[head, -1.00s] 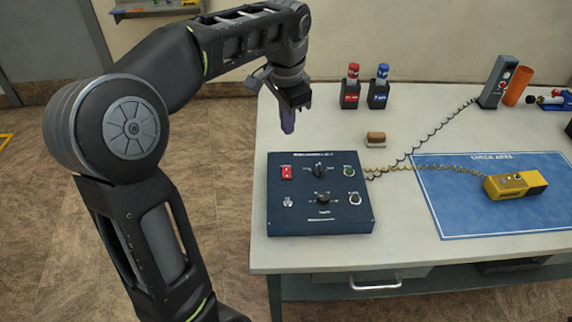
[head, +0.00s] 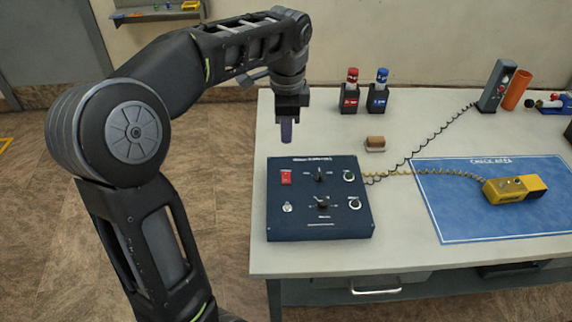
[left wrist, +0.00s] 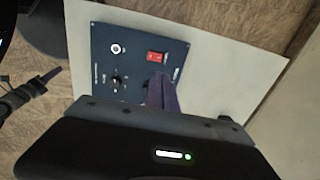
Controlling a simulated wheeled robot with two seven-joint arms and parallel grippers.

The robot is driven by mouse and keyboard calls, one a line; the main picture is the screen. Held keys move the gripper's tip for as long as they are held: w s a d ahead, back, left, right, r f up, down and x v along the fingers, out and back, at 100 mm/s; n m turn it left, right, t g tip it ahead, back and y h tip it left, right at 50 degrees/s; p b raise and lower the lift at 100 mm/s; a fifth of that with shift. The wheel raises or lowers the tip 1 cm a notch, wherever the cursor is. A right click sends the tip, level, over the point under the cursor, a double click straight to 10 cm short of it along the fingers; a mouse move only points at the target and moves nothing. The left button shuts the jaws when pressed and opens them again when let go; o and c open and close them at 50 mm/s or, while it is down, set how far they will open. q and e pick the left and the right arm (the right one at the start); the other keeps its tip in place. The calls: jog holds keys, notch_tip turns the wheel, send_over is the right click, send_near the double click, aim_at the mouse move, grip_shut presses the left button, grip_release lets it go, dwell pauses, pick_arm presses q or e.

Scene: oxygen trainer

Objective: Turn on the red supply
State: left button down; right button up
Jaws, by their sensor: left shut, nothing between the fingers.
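A dark blue control box (head: 300,222) lies on the table's left part. Its red switch (head: 286,177) is at the upper left of its panel; it also shows in the left wrist view (left wrist: 157,57). Black knobs and small round fittings share the panel. My left gripper (head: 286,140) hangs above the box's back left edge, pointing down. Its purple fingers are shut and empty, apart from the box. In the left wrist view the fingers (left wrist: 162,92) appear just beside the red switch. A red-capped bottle (head: 351,90) stands in a black holder at the back.
A blue-capped bottle (head: 378,91) stands beside the red one. A brown block (head: 375,143) lies behind the box. A yellow handset (head: 514,189) with a coiled cord lies on the blue mat (head: 450,220). A grey upright unit (head: 496,86) stands at the back right.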

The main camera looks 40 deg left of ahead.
aim_at(286, 174)
pick_arm(q)
jog(key=f, duration=0.8)
jog(key=w+a+f, duration=0.1)
jog(key=f, duration=0.3)
jog(key=shift+f+p, duration=0.2)
jog(key=shift+p, duration=0.1)
jog(key=shift+w+f, duration=0.1)
jog(key=shift+f, duration=0.15)
jog(key=shift+s+d, duration=0.15)
jog(key=shift+s, duration=0.05)
jog(key=shift+s+d, duration=0.35)
jog(key=shift+s, duration=0.1)
jog(key=shift+r, duration=0.35)
